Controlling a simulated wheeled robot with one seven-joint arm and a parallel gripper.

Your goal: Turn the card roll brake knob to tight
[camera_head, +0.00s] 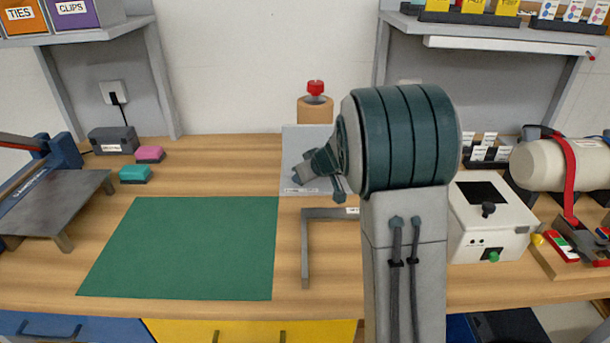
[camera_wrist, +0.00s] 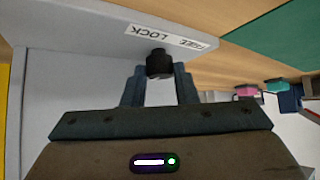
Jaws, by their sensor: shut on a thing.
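A black knob (camera_wrist: 159,60) shows in the wrist view on a light grey panel (camera_wrist: 80,70). A white label (camera_wrist: 165,37) beside it reads FREE and LOCK, upside down in this view; I see no word "tight". My gripper (camera_wrist: 159,73) has its fingers on either side of the knob, shut on it. In the head view my gripper (camera_head: 297,178) is low in front of a pale upright panel (camera_head: 305,140), and the knob is hidden there. A brown card roll (camera_head: 315,112) with a red knob (camera_head: 315,88) on top stands behind that panel, apart from my gripper.
A green mat (camera_head: 190,245) lies left of my arm. A white box (camera_head: 490,225) with a black knob stands on the right. Teal (camera_head: 135,174) and pink (camera_head: 150,154) blocks lie back left.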

